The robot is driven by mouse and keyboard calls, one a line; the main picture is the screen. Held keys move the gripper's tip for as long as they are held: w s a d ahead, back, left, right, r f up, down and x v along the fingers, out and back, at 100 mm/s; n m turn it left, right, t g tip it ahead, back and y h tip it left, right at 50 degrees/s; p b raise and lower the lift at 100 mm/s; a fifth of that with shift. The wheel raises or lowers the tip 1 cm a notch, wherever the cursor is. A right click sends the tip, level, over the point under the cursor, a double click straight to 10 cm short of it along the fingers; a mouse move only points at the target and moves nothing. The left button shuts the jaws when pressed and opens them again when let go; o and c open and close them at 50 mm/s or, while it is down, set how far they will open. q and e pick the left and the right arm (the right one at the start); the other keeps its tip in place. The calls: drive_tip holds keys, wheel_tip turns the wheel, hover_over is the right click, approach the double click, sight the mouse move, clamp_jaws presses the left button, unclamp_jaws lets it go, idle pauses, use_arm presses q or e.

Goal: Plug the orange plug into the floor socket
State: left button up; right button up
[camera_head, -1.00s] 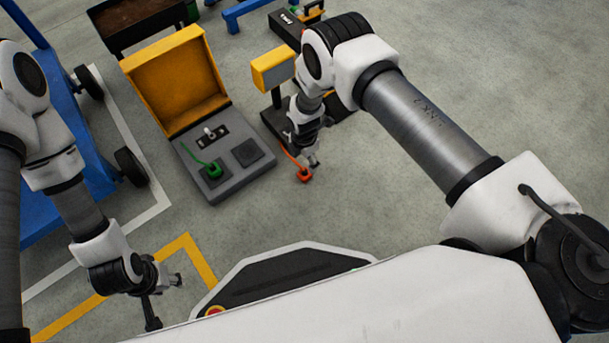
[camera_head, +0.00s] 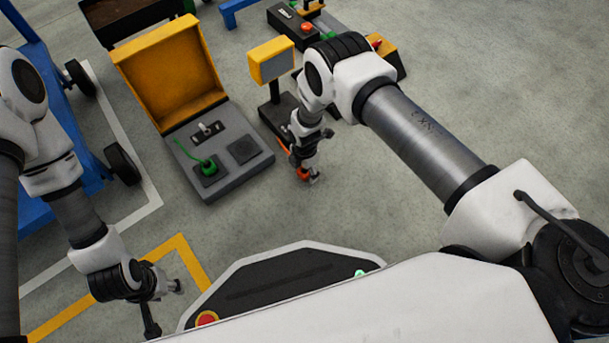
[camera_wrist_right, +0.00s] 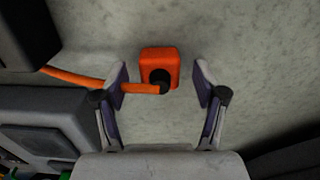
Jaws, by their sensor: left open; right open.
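The orange plug (camera_wrist_right: 159,62) lies on the floor with its orange cable (camera_wrist_right: 75,76) running off to the left in the right wrist view. My right gripper (camera_wrist_right: 158,85) is open, with one finger on each side of the plug and its cable end; I cannot tell whether either touches. In the head view my right gripper (camera_head: 309,178) hides much of the plug (camera_head: 302,174). The floor socket box (camera_head: 222,185) is grey with a raised yellow lid (camera_head: 172,70). A green plug with a green cable (camera_head: 207,167) sits on its left socket; the right socket (camera_head: 243,149) looks empty. My left gripper (camera_head: 176,287) is open and empty, low at left.
A yellow-headed post (camera_head: 271,60) on a dark base stands right of the box, close to my right arm. A blue wheeled cart (camera_head: 60,130) stands at left. Black boxes (camera_head: 288,26) lie at the back. Floor at right is clear.

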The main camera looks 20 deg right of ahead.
use_arm(q)
drive_tip(key=shift+r, duration=0.15)
use_arm(e)
drive_tip(key=shift+r, duration=0.15)
drive_tip(key=c, duration=1.2)
use_arm(q)
drive_tip(key=shift+r, duration=0.1)
use_arm(e)
drive_tip(key=shift+o, duration=0.2)
drive_tip(key=shift+r, duration=0.1)
